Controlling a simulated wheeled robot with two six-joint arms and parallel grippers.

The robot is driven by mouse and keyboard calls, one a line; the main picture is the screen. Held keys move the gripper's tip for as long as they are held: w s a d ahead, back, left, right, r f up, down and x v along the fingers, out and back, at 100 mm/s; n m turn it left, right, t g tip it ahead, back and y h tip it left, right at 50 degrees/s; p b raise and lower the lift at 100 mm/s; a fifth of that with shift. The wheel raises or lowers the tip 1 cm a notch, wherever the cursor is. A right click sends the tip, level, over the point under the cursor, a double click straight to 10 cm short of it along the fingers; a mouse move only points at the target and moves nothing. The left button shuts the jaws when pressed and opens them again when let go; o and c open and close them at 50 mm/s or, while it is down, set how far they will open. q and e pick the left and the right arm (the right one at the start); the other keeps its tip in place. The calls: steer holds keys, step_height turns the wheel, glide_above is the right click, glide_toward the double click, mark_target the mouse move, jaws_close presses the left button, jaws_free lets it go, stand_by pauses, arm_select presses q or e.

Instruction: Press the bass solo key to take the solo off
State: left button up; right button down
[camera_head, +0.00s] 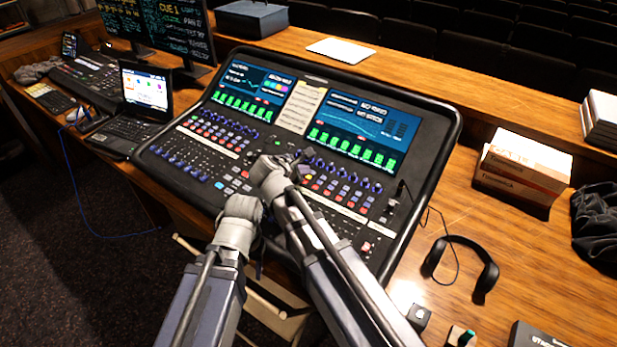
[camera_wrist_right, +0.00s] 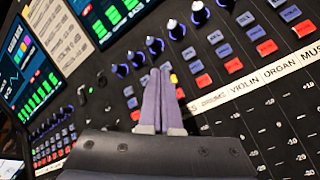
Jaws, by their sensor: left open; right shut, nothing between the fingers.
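The mixing desk (camera_head: 290,195) has two lit screens and rows of keys, knobs and faders. My right gripper (camera_head: 300,158) is over its upper middle, fingers together and empty. In the right wrist view its fingertips (camera_wrist_right: 160,72) are at the key rows below the blue-ringed knobs. A lit yellow key (camera_wrist_right: 173,78) shows right beside them. The fingers cover part of the label strip (camera_wrist_right: 245,83); VIOLIN and ORGAN are readable to the right. I cannot read a bass label, and contact is unclear. My left gripper (camera_head: 243,207) is open and low over the desk's near part.
A laptop (camera_head: 146,92) and a smaller console stand left of the desk. Headphones (camera_head: 488,276) lie on the wood to the right, with a carton (camera_head: 525,160) behind them. A white sheet (camera_head: 340,50) lies on the ledge behind the desk.

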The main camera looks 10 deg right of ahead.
arm_select(q)
steer(key=shift+f, duration=0.15)
arm_select(e)
steer(key=shift+f, duration=0.1)
stand_by(0.4)
arm_select(q)
steer(key=shift+f+b, duration=0.25)
steer(key=shift+b, duration=0.2)
arm_select(e)
steer(key=shift+f, duration=0.3)
arm_select(q)
steer(key=shift+f, duration=0.3)
arm_select(e)
steer(key=shift+f, duration=0.25)
arm_select(q)
steer(key=shift+r, duration=0.1)
arm_select(e)
steer(key=shift+r, duration=0.1)
arm_select(q)
steer(key=shift+r+p, duration=0.5)
steer(key=shift+r, duration=0.15)
arm_select(e)
steer(key=shift+r, duration=0.65)
arm_select(q)
step_height(320, 180, up, 5)
steer(key=p, duration=0.5)
arm_select(e)
steer(key=r, duration=0.5)
steer(key=shift+s+a, duration=0.15)
steer(key=shift+s, duration=0.05)
